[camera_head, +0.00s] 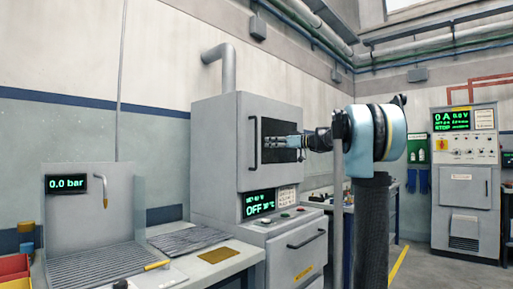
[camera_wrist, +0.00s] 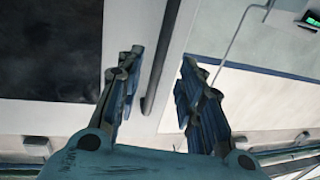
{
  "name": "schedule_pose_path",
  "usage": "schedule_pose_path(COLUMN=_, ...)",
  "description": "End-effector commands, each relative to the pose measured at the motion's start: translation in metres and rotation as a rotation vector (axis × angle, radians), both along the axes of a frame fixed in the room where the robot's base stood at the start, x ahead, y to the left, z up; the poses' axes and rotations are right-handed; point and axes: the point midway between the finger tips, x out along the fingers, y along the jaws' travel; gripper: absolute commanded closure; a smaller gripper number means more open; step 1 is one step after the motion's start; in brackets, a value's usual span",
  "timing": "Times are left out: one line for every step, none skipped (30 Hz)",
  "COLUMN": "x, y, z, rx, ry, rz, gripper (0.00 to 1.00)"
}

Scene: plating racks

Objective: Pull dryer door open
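The dryer (camera_head: 215,150) is a grey cabinet with its door (camera_head: 270,107) closed. The door has a dark window and a vertical black handle (camera_head: 253,143) on its left side. My gripper (camera_head: 268,142) is in front of the door, just right of the handle in the head view, fingers pointing left. In the wrist view, my gripper (camera_wrist: 162,62) is open and empty. The dark handle bar (camera_wrist: 163,60) shows in the gap between the two fingers, nearer the left one. I cannot tell whether the fingers reach around it or touch it.
Below the door are a green display (camera_head: 260,203) reading OFF and a lower drawer handle (camera_head: 306,239). A bench with a grated tray (camera_head: 105,262) and a gauge reading 0.0 bar (camera_head: 66,184) stands at left. A power cabinet (camera_head: 465,185) stands at right.

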Motion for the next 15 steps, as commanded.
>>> schedule_pose_path(x=0.003, y=0.009, z=0.000, rx=0.000, ry=0.000, rz=0.004, gripper=0.65)
schedule_pose_path(x=0.006, y=0.014, z=0.000, rx=0.000, ry=0.000, rz=0.004, gripper=0.65)
schedule_pose_path(x=0.009, y=0.021, z=0.000, rx=0.000, ry=0.000, rz=0.004, gripper=0.65)
schedule_pose_path(x=0.012, y=0.025, z=0.000, rx=0.000, ry=0.000, rz=0.004, gripper=0.65)
schedule_pose_path(x=0.014, y=0.030, z=0.000, rx=0.000, ry=0.000, rz=0.004, gripper=0.65)
schedule_pose_path(x=0.017, y=0.036, z=0.000, rx=0.000, ry=0.000, rz=0.003, gripper=0.65)
schedule_pose_path(x=0.019, y=0.041, z=0.000, rx=0.000, ry=0.000, rz=0.004, gripper=0.65)
schedule_pose_path(x=0.022, y=0.045, z=0.000, rx=0.000, ry=0.000, rz=0.004, gripper=0.65)
schedule_pose_path(x=0.025, y=0.051, z=0.000, rx=0.000, ry=0.000, rz=0.003, gripper=0.65)
schedule_pose_path(x=0.027, y=0.055, z=0.000, rx=0.000, ry=0.000, rz=0.003, gripper=0.65)
schedule_pose_path(x=0.029, y=0.059, z=0.000, rx=0.000, ry=0.000, rz=0.003, gripper=0.65)
schedule_pose_path(x=0.031, y=0.064, z=0.000, rx=0.000, ry=0.000, rz=0.003, gripper=0.65)
schedule_pose_path(x=0.033, y=0.067, z=0.000, rx=0.000, ry=0.000, rz=0.002, gripper=0.65)
schedule_pose_path(x=0.034, y=0.070, z=0.000, rx=0.000, ry=0.000, rz=0.002, gripper=0.65)
schedule_pose_path(x=0.036, y=0.073, z=0.000, rx=0.000, ry=0.000, rz=0.002, gripper=0.65)
